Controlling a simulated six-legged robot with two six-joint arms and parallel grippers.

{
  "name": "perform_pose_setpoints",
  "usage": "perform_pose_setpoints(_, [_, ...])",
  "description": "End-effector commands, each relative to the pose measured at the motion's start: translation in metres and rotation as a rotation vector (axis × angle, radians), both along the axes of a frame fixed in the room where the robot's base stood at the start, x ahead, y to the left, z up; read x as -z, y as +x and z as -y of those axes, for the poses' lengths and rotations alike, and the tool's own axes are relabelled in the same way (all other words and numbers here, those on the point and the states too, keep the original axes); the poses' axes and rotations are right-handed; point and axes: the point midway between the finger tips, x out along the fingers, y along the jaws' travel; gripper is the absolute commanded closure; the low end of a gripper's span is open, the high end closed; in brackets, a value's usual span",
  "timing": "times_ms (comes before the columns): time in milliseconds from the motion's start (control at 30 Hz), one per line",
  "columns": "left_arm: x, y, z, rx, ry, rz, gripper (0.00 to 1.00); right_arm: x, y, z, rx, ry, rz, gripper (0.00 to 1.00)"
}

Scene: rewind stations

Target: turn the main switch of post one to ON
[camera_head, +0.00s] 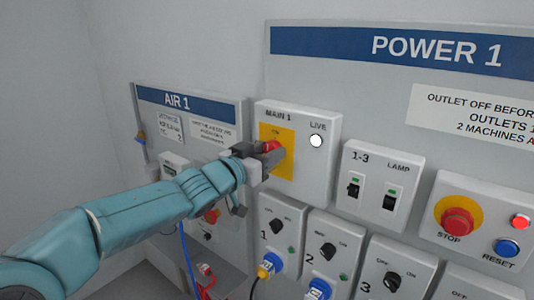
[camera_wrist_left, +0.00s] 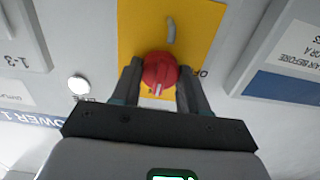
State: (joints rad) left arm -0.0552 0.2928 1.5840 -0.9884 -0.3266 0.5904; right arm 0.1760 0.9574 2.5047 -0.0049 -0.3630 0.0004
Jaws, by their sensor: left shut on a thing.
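The main switch is a red rotary knob (camera_head: 272,147) on a yellow plate (camera_head: 285,168), on the box labelled MAIN 1 on the POWER 1 panel. My left gripper (camera_head: 268,153) reaches it from the left and is shut on the knob. In the left wrist view the red knob (camera_wrist_left: 160,71) sits between the two fingers (camera_wrist_left: 159,84), one on each side. A white mark shows on the knob's face. The word ON stands on the plate above the knob in the head view. The round LIVE lamp (camera_head: 316,141) beside it looks white. My right gripper is not in view.
Right of the main box is a box with two black switches, 1-3 (camera_head: 353,191) and LAMP (camera_head: 390,202). Farther right are a red STOP button (camera_head: 457,221) and a blue RESET button (camera_head: 507,248). Numbered outlets with plugs sit below. The AIR 1 panel (camera_head: 190,110) is left, behind my arm.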

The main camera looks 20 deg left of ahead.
Motion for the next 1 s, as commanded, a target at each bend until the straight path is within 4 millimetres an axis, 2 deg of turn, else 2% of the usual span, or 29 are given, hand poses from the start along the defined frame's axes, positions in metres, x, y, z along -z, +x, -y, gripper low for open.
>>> perform_pose_setpoints(233, [-0.001, 0.0, 0.0, 0.0, 0.008, 0.004, 0.87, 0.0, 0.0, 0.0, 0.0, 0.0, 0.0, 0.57])
perform_pose_setpoints(267, [-0.001, 0.0, 0.0, 0.0, 0.008, 0.004, 0.47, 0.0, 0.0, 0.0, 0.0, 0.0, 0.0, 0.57])
perform_pose_setpoints(300, [-0.001, 0.0, 0.0, 0.0, 0.007, 0.004, 0.34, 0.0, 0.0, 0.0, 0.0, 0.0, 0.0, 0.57])
perform_pose_setpoints(333, [-0.001, 0.0, 0.0, 0.0, 0.007, 0.004, 0.31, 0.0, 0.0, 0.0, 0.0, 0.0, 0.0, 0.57])
perform_pose_setpoints(600, [0.0, -0.001, 0.0, 0.0, 0.005, 0.003, 0.31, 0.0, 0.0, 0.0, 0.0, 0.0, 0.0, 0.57])
perform_pose_setpoints(700, [0.0, -0.007, -0.003, -0.001, 0.006, 0.003, 0.31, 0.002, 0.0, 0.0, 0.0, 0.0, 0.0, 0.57])
perform_pose_setpoints(867, [0.0, -0.036, -0.014, -0.002, 0.006, 0.005, 0.31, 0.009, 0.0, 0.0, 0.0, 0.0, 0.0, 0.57])
perform_pose_setpoints(1000, [-0.001, -0.072, -0.027, -0.004, 0.005, 0.006, 0.31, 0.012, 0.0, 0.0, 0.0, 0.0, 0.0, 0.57])
